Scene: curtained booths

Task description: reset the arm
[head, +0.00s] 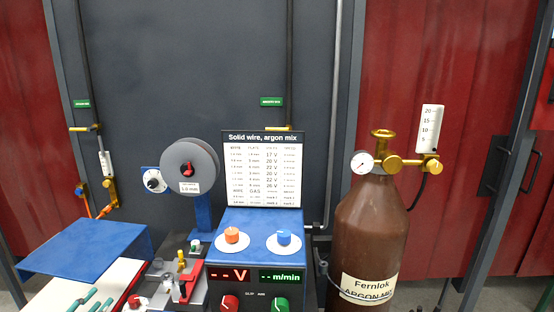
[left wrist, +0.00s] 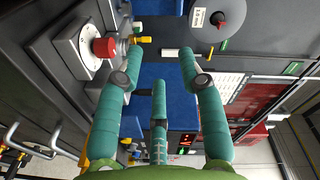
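My left gripper (head: 91,300) shows only as a few teal finger parts at the bottom left of the head view, over a white surface with a red edge. In the left wrist view the three teal fingers of the left gripper (left wrist: 157,72) are spread apart with nothing between them. Blue surfaces lie behind the fingers there, with no clear contact. My right gripper is in neither view.
A blue welding unit (head: 255,230) with knobs and displays stands in the middle, a wire spool (head: 189,167) to its left. A brown gas cylinder (head: 371,235) stands at right. A blue panel (head: 88,248) is at left. A red knob (left wrist: 104,47) shows in the wrist view.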

